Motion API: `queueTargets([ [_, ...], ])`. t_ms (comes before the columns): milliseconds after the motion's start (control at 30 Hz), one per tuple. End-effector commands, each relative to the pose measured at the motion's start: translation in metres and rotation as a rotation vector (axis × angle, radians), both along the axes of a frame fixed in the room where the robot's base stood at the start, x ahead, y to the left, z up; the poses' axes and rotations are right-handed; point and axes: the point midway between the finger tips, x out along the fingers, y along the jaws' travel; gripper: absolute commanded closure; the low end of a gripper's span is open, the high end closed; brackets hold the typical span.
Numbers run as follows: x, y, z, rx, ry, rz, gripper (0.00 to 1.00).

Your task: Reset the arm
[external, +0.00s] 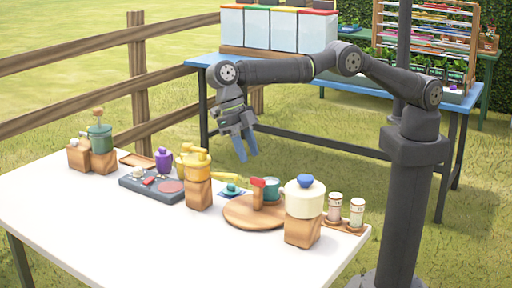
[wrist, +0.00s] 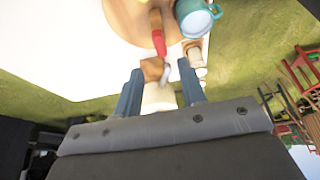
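My gripper (external: 245,148) hangs in the air above the far edge of the white table, with its blue fingers pointing down. In the wrist view my gripper (wrist: 160,92) shows two blue fingers spread apart with nothing held between them. My dark grey arm reaches left from its column at the right. Behind the fingers in the wrist view are a red-handled tool (wrist: 158,35) and a teal mug (wrist: 197,17), both apart from the fingers.
The white table (external: 110,245) holds a cream pot (external: 304,201) on a wooden block, a round board (external: 240,213), a yellow pot (external: 198,170), a grey tray (external: 140,186) and two shakers (external: 356,212). A blue table (external: 330,135) with bins stands behind. The table's front left is clear.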

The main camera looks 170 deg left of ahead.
Motion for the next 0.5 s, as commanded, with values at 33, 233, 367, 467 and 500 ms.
queueTargets([
  [33,0.003,0.003,-0.007,0.006,0.002,0.002,0.63],
  [233,0.010,0.011,-0.033,0.006,0.002,0.001,0.63],
  [367,0.017,0.018,-0.057,0.007,0.002,0.003,0.63],
  [467,0.019,0.021,-0.065,0.004,0.001,-0.033,0.63],
  [500,0.019,0.021,-0.064,0.003,0.000,-0.072,0.63],
])
